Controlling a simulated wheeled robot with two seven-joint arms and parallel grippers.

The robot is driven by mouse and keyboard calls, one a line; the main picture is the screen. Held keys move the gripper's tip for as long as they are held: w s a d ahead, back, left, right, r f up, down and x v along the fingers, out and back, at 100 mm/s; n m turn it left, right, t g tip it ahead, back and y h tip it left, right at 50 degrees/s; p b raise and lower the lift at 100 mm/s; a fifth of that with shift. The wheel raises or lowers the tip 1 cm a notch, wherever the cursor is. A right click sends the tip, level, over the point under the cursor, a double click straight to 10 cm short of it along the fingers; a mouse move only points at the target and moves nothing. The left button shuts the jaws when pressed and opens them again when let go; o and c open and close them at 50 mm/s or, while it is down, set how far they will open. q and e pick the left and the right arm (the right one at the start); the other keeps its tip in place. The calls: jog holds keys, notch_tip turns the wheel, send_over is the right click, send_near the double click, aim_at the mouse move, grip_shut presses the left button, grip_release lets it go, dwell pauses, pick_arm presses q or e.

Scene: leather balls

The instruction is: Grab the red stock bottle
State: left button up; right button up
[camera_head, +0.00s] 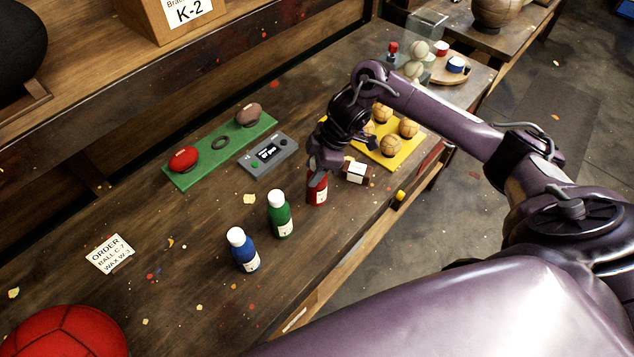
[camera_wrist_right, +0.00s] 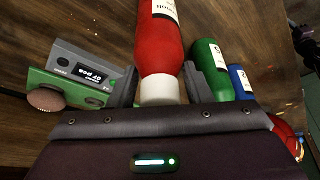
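The red stock bottle (camera_head: 317,190) stands upright on the workbench, at the far end of a row with a green bottle (camera_head: 281,216) and a blue bottle (camera_head: 243,250), both white-capped. My right gripper (camera_head: 318,170) is over its top, hiding its cap in the head view. In the right wrist view the red bottle (camera_wrist_right: 160,45), with its white cap toward my palm, is between my right gripper's fingers (camera_wrist_right: 160,75), which close against both sides. The green bottle (camera_wrist_right: 208,65) and blue bottle (camera_wrist_right: 239,81) are beside it. My left gripper is out of view.
A small brown-and-white block (camera_head: 356,172) is close right of the gripper. Behind are a grey display box (camera_head: 268,154), a green tray (camera_head: 205,173) and a yellow tray (camera_head: 407,154) with balls. An order card (camera_head: 110,254) lies at left, near a large red ball (camera_head: 65,333).

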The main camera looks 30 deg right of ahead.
grip_shut()
jog(key=shift+r, duration=0.15)
